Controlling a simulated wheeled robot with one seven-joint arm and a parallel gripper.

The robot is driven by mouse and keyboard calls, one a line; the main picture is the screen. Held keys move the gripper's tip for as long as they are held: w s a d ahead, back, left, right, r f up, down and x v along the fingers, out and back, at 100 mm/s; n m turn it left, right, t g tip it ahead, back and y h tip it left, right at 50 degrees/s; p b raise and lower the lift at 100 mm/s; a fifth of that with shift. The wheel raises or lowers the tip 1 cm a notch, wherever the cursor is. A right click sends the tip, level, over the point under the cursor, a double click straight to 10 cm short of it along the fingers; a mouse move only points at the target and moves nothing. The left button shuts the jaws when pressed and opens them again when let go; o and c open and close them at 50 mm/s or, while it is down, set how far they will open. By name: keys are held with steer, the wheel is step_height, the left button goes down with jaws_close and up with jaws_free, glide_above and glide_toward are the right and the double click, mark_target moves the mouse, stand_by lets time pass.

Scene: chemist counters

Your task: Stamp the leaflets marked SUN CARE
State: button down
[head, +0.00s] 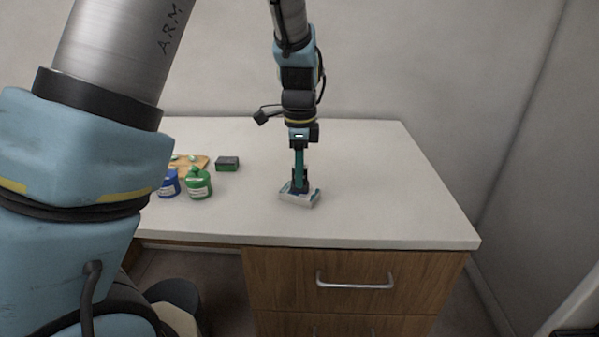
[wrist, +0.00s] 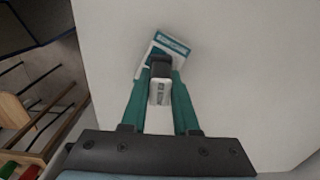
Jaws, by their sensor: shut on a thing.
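My gripper (head: 299,183) points straight down over the counter and is shut on a dark stamp with a pale, printed top. In the wrist view the stamp (wrist: 160,92) sits between the teal fingers. Right under it is a white and teal leaflet pile (head: 299,199), which also shows beyond the stamp in the wrist view (wrist: 172,45). The stamp and fingers cover much of it, and I cannot read its title. I cannot tell whether the stamp touches it. A dark block with a green top, perhaps an ink pad (head: 227,164), lies to the left.
The counter's right side is clear. A wall rises behind.

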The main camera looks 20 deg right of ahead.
stand_by(0.3)
steer(key=shift+r+p, duration=2.7)
steer(key=shift+r, duration=0.85)
steer(key=shift+f, duration=0.1)
